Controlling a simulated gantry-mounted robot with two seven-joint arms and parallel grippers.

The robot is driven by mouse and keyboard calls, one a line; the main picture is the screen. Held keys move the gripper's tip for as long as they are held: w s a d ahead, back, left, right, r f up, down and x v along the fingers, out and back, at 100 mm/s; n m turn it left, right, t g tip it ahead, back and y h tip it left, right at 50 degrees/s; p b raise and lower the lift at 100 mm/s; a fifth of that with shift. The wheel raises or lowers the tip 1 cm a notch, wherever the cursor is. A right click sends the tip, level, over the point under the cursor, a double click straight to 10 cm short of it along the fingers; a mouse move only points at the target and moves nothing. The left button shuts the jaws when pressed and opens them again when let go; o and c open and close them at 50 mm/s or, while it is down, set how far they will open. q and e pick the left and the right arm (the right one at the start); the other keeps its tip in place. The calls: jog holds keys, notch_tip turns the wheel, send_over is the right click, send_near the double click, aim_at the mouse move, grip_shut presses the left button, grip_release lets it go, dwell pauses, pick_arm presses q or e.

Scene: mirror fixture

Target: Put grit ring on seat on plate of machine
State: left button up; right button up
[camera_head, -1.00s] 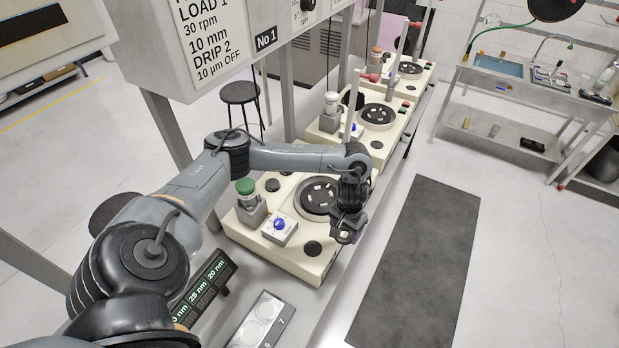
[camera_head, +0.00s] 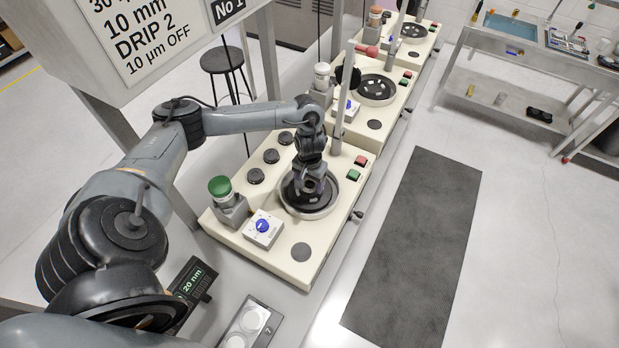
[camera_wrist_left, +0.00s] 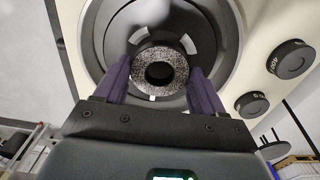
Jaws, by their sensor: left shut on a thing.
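The grit ring (camera_wrist_left: 180,68) is a speckled black-and-white ring with a dark centre hole. It sits between the two purple fingers of my left gripper (camera_wrist_left: 159,74) in the left wrist view, and the gripper is shut on it. In the head view my left gripper (camera_head: 309,187) points down over the round plate (camera_head: 290,197) of the nearest machine (camera_head: 250,250). The dark plate (camera_wrist_left: 118,32) with light pads shows behind the ring in the wrist view. I cannot tell whether the ring touches the plate; the ring and gripper hide the seat. My right gripper is not in view.
A green-capped post (camera_head: 219,187), a blue-knob box (camera_head: 263,227) and several black knobs (camera_head: 256,176) surround the plate. A grey upright post (camera_head: 338,115) stands behind it. More machines (camera_head: 372,88) stand farther along the bench. A white-disc tray (camera_head: 250,322) lies in front.

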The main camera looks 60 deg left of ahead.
pick_arm(q)
jog(key=shift+f, duration=0.75)
jog(key=shift+f, duration=0.15)
jog(key=o, duration=1.4)
jog(key=shift+a, duration=0.1)
